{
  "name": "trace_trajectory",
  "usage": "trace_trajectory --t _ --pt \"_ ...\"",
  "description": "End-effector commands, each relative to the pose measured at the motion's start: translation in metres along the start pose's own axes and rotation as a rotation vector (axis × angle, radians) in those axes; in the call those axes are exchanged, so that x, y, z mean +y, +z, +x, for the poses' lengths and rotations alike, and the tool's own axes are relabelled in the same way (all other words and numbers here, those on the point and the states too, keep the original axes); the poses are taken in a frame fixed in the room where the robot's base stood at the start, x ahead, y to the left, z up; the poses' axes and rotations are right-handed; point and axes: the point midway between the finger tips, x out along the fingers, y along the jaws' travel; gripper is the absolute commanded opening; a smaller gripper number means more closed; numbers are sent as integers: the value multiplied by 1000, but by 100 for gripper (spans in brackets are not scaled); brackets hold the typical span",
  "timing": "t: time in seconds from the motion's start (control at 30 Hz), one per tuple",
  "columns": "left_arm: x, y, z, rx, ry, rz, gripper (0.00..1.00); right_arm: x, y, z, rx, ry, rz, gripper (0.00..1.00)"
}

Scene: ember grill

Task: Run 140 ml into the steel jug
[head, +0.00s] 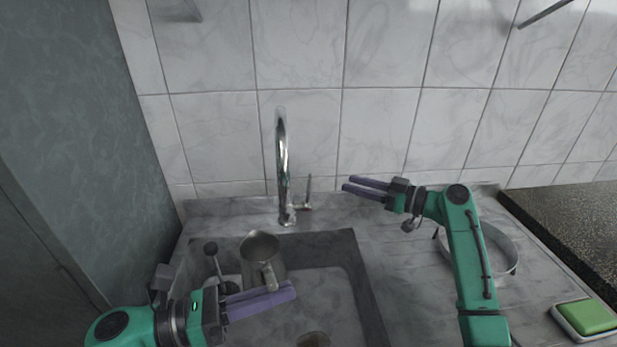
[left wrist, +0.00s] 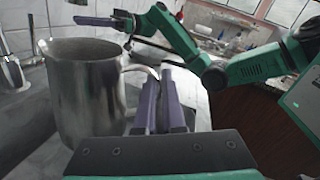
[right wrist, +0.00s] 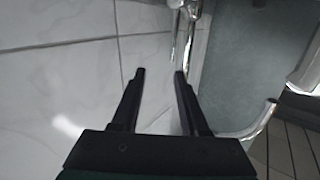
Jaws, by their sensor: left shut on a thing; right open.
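The steel jug (head: 258,246) is over the left part of the sink basin, in front of the tap and slightly left of it. My left gripper (head: 292,290) is shut on the jug's handle. The left wrist view shows the jug (left wrist: 82,100) upright, with the fingers (left wrist: 162,100) at its handle. I cannot tell whether its base touches the basin. The chrome tap (head: 283,165) stands behind the basin, its lever (head: 308,190) upright on the right. My right gripper (head: 345,184) is open and empty, right of the lever and apart from it. No running water shows.
A drain (head: 313,339) is at the front. A round pale-rimmed vessel (head: 507,250) sits behind my right arm; a green sponge (head: 587,316) lies on a dish at right. Tiles close off the back.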

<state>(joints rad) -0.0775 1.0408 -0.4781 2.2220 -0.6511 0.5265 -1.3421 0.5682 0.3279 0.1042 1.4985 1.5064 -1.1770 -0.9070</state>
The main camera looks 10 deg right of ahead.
Motion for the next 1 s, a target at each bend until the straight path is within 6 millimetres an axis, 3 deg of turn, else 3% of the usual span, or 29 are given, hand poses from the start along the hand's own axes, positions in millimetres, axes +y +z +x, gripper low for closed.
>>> trace_trajectory --t 0.1,0.23,0.5,0.63,0.97,1.0 --pt "0 0 0 -1 -1 1 0 -17 4 6 45 -52 -18 44" --pt "0 0 0 -1 -1 1 0 -20 2 23 53 -57 -22 44" --pt "0 0 0 -1 -1 1 0 -23 -2 91 52 -56 -22 44" --pt "0 0 0 -1 -1 1 0 -24 -2 114 52 -54 -21 44" --pt "0 0 0 -1 -1 1 0 -24 -2 123 50 -52 -23 44" --pt "0 0 0 -1 -1 1 0 -24 -2 123 50 -52 -23 33"
